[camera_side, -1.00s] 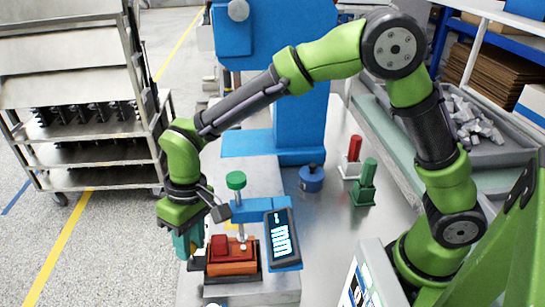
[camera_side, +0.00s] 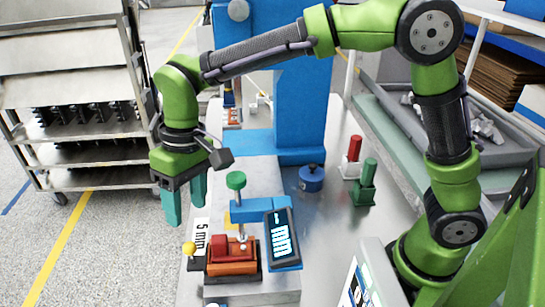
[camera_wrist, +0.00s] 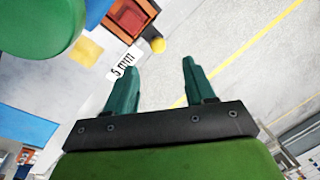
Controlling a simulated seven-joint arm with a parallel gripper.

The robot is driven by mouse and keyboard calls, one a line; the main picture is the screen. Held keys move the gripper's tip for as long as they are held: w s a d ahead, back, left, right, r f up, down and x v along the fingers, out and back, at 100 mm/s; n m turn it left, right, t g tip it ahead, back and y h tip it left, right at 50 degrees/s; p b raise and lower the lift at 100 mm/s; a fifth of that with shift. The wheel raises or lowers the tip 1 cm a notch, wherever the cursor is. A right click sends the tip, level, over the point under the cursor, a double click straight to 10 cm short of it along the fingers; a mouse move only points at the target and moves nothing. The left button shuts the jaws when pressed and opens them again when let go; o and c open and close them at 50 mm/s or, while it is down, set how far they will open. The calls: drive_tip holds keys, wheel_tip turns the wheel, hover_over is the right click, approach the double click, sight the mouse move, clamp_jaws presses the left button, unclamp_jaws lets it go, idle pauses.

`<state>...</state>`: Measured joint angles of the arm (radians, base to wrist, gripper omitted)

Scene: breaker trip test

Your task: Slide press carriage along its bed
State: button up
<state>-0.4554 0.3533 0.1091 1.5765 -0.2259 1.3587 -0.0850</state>
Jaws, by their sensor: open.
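The press carriage appears to be the orange block with a red top (camera_side: 232,262), which also shows in the wrist view (camera_wrist: 130,17). It sits on a dark bed (camera_side: 212,277) on a grey base. A yellow knob (camera_side: 189,248) sticks out at its left side and shows in the wrist view (camera_wrist: 158,45). My gripper (camera_side: 184,213) is open and empty, above and left of the yellow knob and apart from it. Its teal fingers also show in the wrist view (camera_wrist: 157,72). The lower edge of the side view cuts off the base.
A "5 mm" label (camera_side: 200,237) lies beside the carriage. A green-knobbed post (camera_side: 236,182) and a tilted "mm" display (camera_side: 283,240) stand close by. A blue column (camera_side: 300,110) rises behind. Red (camera_side: 353,155) and green (camera_side: 366,180) pieces stand right. A shelf cart (camera_side: 85,115) stands left.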

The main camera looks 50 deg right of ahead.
wheel_tip(320, 180, up, 7)
drive_tip(key=d, duration=0.1)
drive_tip(key=shift+d+r, duration=0.2)
drive_tip(key=shift+w, duration=0.1)
drive_tip(key=s+d+r+m+t, duration=0.1)
drive_tip(key=s+d+t, duration=0.15)
drive_tip(key=d, duration=0.35)
drive_tip(key=s+d+r+m+t, duration=0.1)
drive_tip(key=s+d+r+m, duration=0.15)
drive_tip(key=d, duration=0.35)
drive_tip(key=s+d+f+m+t, duration=0.2)
drive_tip(key=s+d+f+t, duration=0.2)
drive_tip(key=s+d, duration=0.4)
drive_tip(key=shift+d+f+m, duration=0.35)
drive_tip(key=shift+d+f, duration=0.35)
drive_tip(key=shift+d, duration=0.05)
